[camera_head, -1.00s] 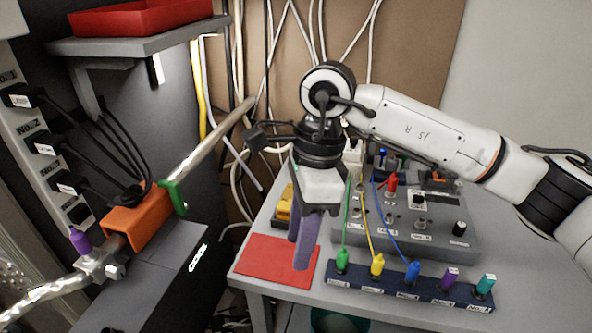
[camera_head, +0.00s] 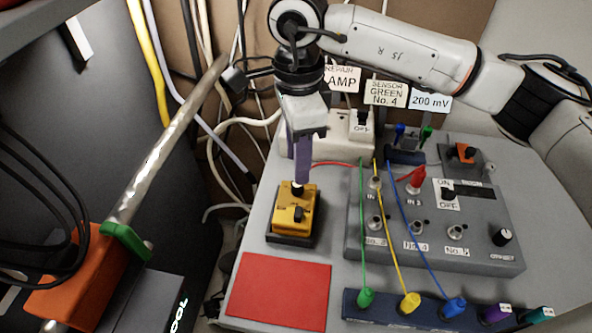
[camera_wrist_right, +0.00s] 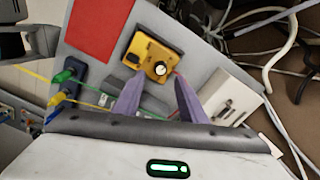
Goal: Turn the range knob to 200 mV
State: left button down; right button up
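A yellow box (camera_head: 293,212) on a dark base stands on the grey table, behind the red mat. It has a round pale-topped knob (camera_wrist_right: 160,69) and a black switch (camera_head: 299,214); the box also shows in the right wrist view (camera_wrist_right: 143,50). My right gripper (camera_head: 301,180) points down over the box's rear part, its purple fingertips close to the knob. A small sign (camera_head: 430,102) reads "200 mV".
A red mat (camera_head: 279,291) lies in front of the box. A grey panel (camera_head: 480,243) with sockets, switches and an offset knob stands to the right, with green, yellow and blue cables running to a dark plug strip (camera_head: 385,312). A white switch box (camera_head: 345,135) stands behind.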

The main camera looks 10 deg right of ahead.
aim_at(297, 188)
notch_tip(297, 188, down, 5)
jog(key=shift+f, duration=0.45)
jog(key=shift+w+f, duration=0.1)
jog(key=shift+f, duration=0.05)
grip_shut()
pick_arm(q)
jog(key=shift+w+r, duration=0.3)
